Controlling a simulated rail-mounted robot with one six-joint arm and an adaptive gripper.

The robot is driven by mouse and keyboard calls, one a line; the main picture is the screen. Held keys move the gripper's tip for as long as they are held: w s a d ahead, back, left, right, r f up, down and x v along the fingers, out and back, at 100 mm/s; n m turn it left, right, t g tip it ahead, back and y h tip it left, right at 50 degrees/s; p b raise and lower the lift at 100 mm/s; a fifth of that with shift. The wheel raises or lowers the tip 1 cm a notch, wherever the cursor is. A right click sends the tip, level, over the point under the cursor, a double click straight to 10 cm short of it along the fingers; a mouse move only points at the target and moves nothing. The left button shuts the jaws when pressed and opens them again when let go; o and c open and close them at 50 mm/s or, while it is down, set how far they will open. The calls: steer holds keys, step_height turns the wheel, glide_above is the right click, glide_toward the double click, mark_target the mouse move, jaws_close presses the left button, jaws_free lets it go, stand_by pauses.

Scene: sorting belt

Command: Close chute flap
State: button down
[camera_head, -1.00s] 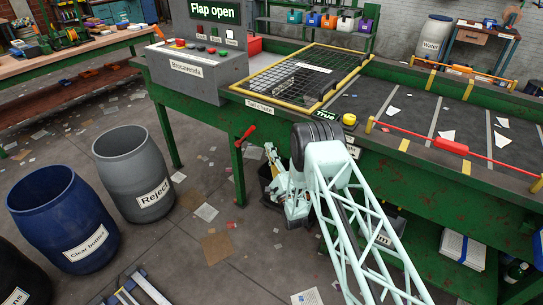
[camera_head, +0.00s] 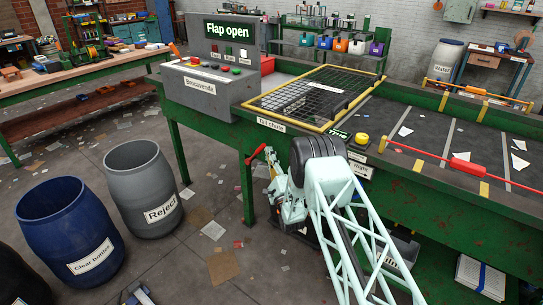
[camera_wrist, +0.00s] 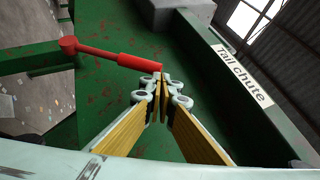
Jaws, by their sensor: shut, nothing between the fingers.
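The sign on the console reads "Flap open" (camera_head: 229,30). A red lever (camera_head: 255,154) sticks out from the green side of the belt frame, below the "Tail chute" label (camera_head: 270,124). In the wrist view the red lever (camera_wrist: 122,59) runs from a round knob at the left to a tip right by my fingertips. My gripper (camera_wrist: 162,80) is shut and empty, its fingertips close to the lever's tip; I cannot tell if they touch. In the head view my gripper (camera_head: 270,158) is beside the lever, small and partly hidden by my arm. A yellow-edged mesh (camera_head: 318,95) covers the chute.
The grey console (camera_head: 208,84) with buttons stands left of the mesh. A yellow button (camera_head: 361,139) and a red bar (camera_head: 468,166) lie right. A grey Reject barrel (camera_head: 143,190) and a blue barrel (camera_head: 66,232) stand on the left floor.

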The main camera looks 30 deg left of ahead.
steer(key=shift+w+r, duration=0.1)
steer(key=shift+r, duration=0.2)
steer(key=shift+a+r+n+g+p, duration=0.1)
steer(key=shift+a+n+g+p, duration=0.15)
steer(key=shift+n+g+p, duration=0.15)
